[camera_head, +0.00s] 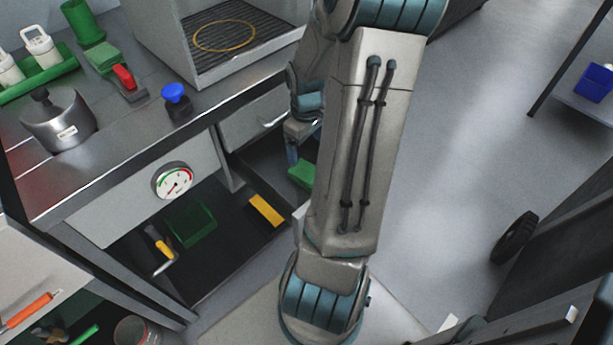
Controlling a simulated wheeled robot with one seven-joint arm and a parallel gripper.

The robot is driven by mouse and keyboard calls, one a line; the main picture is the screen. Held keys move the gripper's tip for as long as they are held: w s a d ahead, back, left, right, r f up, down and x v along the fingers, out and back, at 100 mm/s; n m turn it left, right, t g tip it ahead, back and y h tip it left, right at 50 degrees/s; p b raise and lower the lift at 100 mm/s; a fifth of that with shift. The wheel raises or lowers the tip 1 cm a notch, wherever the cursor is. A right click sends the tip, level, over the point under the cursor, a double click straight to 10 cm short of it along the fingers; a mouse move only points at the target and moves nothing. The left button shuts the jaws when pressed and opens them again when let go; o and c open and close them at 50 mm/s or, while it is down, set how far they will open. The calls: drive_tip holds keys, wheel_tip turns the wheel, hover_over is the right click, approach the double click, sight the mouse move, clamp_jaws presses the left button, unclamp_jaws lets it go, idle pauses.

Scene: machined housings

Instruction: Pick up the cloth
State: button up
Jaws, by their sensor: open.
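I cannot make out a clear cloth. A flat green piece (302,174) lies on the dark lower shelf, partly hidden behind my arm; I cannot tell if it is the cloth. A flat yellow piece (266,210) lies lower on that shelf, and a folded-looking green block (102,59) sits on the bench top. My gripper (293,152) shows small beside my arm, in front of the bench, just above the flat green piece in the picture. It is open, with nothing visible in it. Its distance from the piece is unclear.
The metal bench (125,150) carries a pot (60,128), a blue-knobbed part (176,102), a red-topped part (127,84) and a grey open-front box (160,40). A gauge (173,181) is on its front.

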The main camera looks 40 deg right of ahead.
sight(307, 172)
drive_tip(key=f+b, duration=0.3)
drive_tip(key=f, duration=0.8)
drive_tip(key=shift+s+f+b, duration=0.15)
drive_tip(key=shift+s+b, duration=0.05)
drive_tip(key=shift+b, duration=0.15)
drive_tip(key=c, duration=1.1)
